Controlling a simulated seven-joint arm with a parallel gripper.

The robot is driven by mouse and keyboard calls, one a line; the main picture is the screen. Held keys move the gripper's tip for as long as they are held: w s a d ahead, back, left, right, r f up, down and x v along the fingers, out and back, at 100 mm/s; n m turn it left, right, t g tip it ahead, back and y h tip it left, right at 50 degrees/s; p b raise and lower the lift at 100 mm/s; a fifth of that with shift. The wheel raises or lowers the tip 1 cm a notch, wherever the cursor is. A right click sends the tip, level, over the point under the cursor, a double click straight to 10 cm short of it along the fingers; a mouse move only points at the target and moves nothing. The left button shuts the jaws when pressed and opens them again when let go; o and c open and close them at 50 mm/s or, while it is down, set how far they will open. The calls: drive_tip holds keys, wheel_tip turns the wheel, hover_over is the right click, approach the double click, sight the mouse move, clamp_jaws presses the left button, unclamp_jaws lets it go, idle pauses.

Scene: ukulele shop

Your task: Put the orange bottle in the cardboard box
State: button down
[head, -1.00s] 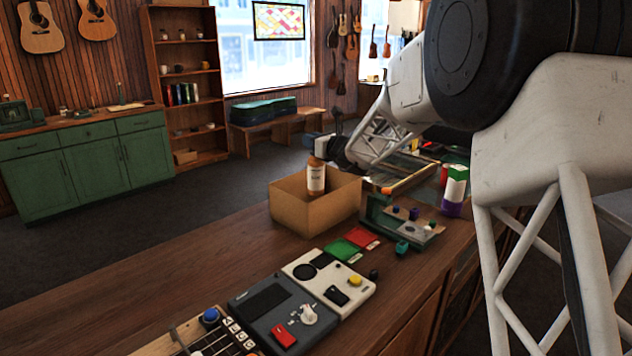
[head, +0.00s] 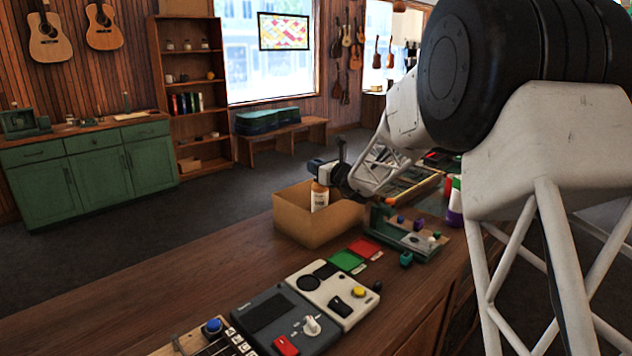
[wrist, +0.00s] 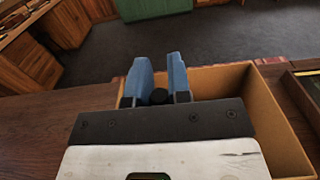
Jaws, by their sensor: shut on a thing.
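The orange bottle (head: 319,196) with a white label is upright at the opening of the cardboard box (head: 306,223). Its lower part is hidden behind the near wall of the box. My gripper (head: 321,172) is shut on the top of the bottle, above the box. In the wrist view my blue fingers (wrist: 159,85) are close together with a small dark round part between them, and the open box (wrist: 285,130) lies below and to the right. I cannot tell whether the bottle touches the box floor.
The box stands on a wooden counter (head: 220,285). A green stand with small knobs (head: 412,236) is close to its right. Red and green cards (head: 346,261) and two control devices (head: 290,310) lie nearer. A white and purple bottle (head: 455,205) stands farther right.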

sight(317, 184)
drive_tip(key=shift+f, duration=2.8)
drive_tip(key=shift+f, duration=0.45)
drive_tip(key=c, duration=1.1)
unclamp_jaws()
drive_tip(key=shift+s+f, duration=0.1)
drive_tip(key=shift+f, duration=0.2)
drive_tip(key=shift+o, duration=0.2)
drive_tip(key=shift+f, duration=0.15)
drive_tip(key=shift+d+r, duration=0.1)
drive_tip(key=shift+r, duration=0.5)
drive_tip(key=r+v, duration=0.1)
drive_tip(key=v, duration=1)
drive_tip(key=shift+s+d+r, duration=0.25)
